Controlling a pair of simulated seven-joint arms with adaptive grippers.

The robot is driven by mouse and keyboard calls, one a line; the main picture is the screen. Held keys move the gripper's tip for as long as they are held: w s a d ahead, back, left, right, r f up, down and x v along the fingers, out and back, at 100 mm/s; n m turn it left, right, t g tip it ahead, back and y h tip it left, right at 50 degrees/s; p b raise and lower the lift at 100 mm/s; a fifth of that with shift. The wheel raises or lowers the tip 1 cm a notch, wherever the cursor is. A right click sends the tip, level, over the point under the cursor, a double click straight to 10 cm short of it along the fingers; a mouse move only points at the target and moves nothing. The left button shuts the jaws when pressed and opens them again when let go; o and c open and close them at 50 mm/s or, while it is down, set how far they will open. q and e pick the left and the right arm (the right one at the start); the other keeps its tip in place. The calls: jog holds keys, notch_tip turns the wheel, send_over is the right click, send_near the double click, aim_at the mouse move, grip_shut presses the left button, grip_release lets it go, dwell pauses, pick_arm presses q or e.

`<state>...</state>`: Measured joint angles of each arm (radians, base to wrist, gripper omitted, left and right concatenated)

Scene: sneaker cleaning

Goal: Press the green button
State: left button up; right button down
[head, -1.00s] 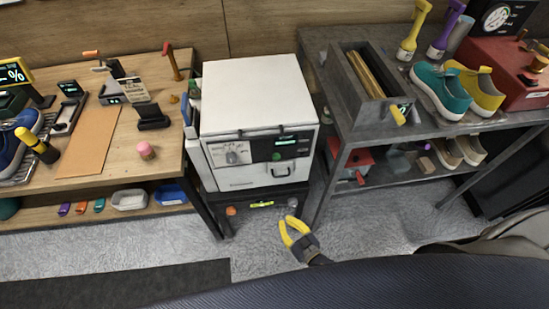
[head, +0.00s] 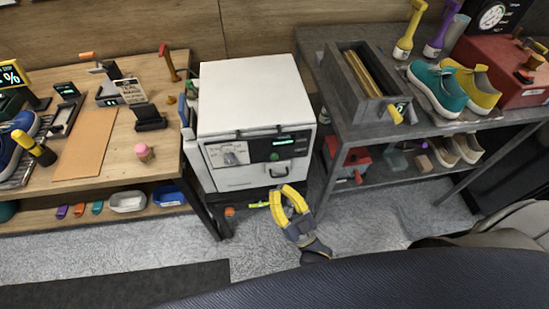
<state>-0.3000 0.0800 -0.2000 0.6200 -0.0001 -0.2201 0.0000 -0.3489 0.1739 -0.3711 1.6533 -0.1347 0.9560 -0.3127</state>
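The green button (head: 274,156) is a small green spot on the dark control panel of the white box-shaped machine (head: 252,93). The button is in plain view. My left gripper is out of view.
A handle (head: 280,170) juts from the machine's front below the button. A wooden table (head: 150,178) stands left and a grey metal table (head: 350,131) right, holding a grey tray (head: 352,107) and teal (head: 438,90) and yellow shoes (head: 478,88). The floor in front is clear.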

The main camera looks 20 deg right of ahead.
dwell(0.3)
jog(key=w, duration=0.8)
jog(key=shift+w+d, duration=0.4)
jog(key=shift+d, duration=0.05)
jog(key=shift+w, duration=0.25)
dwell(1.4)
jog(key=shift+w, duration=0.15)
jog(key=shift+w+d, duration=0.1)
jog(key=shift+w, duration=0.45)
dwell(0.9)
jog(key=shift+s, duration=1)
jog(key=shift+s+a, duration=0.2)
jog(key=shift+s, duration=1.05)
jog(key=shift+s+a, duration=0.15)
jog(key=shift+s, duration=1.05)
